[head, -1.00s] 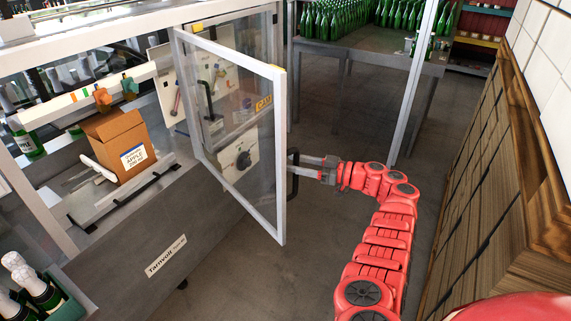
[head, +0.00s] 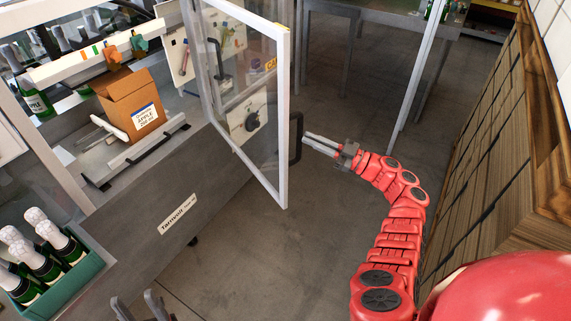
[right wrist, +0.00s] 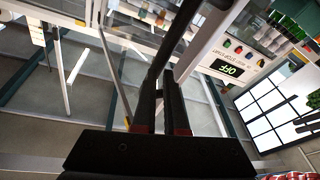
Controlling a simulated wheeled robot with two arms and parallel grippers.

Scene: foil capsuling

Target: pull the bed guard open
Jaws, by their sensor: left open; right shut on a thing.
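The bed guard (head: 283,120) is a clear panel in a pale metal frame. It stands swung out from the machine in the head view. Its dark handle (head: 297,136) is on the outer edge. My right gripper (head: 318,145) is shut on this handle, its fingers reaching it from the right. In the right wrist view the dark handle bar (right wrist: 172,48) runs up from between the fingers (right wrist: 160,108). My left gripper (head: 140,307) is open and empty at the bottom edge of the head view, well apart from the guard, and only its fingertips show.
A cardboard box (head: 128,108) sits on the machine bed behind a low rail (head: 135,155). A green crate (head: 75,285) of foil-topped bottles stands at lower left. Wooden panelling (head: 480,190) borders the right side. The floor (head: 330,235) below the guard is clear.

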